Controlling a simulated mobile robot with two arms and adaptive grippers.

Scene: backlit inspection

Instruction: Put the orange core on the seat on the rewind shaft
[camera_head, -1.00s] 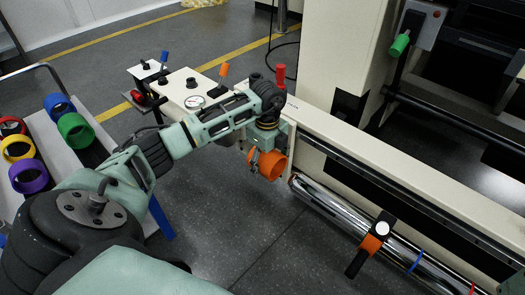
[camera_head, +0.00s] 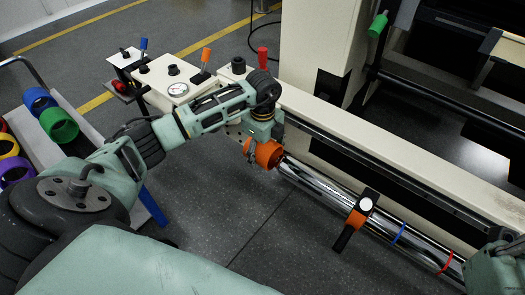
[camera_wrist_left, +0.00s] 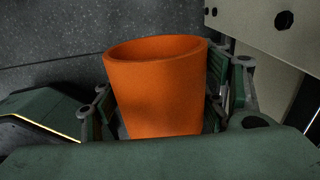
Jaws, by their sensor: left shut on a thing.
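My left gripper (camera_head: 262,148) is shut on the orange core (camera_head: 268,154), a short open tube. In the left wrist view the core (camera_wrist_left: 155,95) sits between the finger pads (camera_wrist_left: 162,105), its rim upward in that picture. The rewind shaft (camera_head: 318,184) is a shiny chrome bar running toward the lower right. The core is at the shaft's upper-left end; I cannot tell whether it is apart from, touching or around the tip. An orange-and-black piece with a white disc (camera_head: 362,207), a blue band (camera_head: 399,234) and a red band (camera_head: 446,261) are along the shaft.
A long cream machine beam (camera_head: 370,155) runs beside the shaft. A control box with a gauge (camera_head: 172,91) and levers stands behind my left arm. Blue, green, yellow and purple cores (camera_head: 59,125) sit on a rack at left. Part of my right arm shows at lower right.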

